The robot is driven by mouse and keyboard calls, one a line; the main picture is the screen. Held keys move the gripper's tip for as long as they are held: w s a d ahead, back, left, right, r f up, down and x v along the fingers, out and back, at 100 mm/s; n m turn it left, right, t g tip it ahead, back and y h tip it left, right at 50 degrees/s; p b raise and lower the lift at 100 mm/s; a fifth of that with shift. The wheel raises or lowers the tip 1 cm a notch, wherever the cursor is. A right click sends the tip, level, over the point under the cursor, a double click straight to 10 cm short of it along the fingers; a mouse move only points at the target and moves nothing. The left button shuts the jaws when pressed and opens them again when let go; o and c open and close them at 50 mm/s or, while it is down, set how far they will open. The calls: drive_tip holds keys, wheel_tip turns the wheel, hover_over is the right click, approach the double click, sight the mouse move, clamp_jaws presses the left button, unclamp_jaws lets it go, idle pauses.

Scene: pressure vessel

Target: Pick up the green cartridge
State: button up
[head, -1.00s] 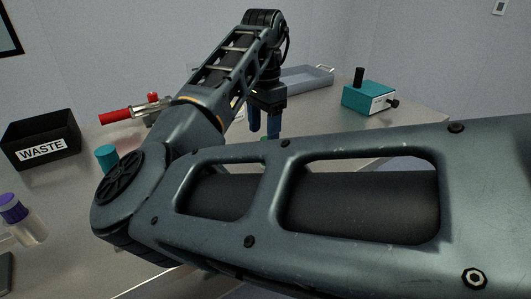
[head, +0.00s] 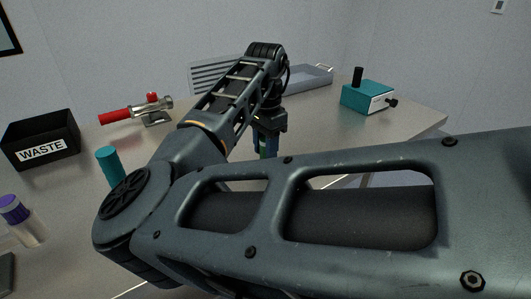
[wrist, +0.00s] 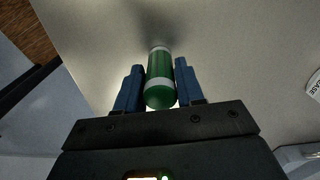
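The green cartridge (wrist: 160,80) has a pale band near its far end and stands between the two blue fingers of my gripper (wrist: 160,88) in the wrist view. Narrow gaps seem to show on both sides of it, so the fingers look open around it rather than closed on it. My arm hides the cartridge's lower part there.
On the table (head: 330,118) are a black WASTE bin (head: 60,128), a teal cylinder (head: 110,168), a red-handled metal fixture (head: 155,117), a grey tray (head: 308,79), a teal box with a black knob (head: 368,98), and a purple-capped bottle (head: 22,218).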

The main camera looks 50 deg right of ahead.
clamp_jaws()
drive_tip(key=shift+r, duration=0.1)
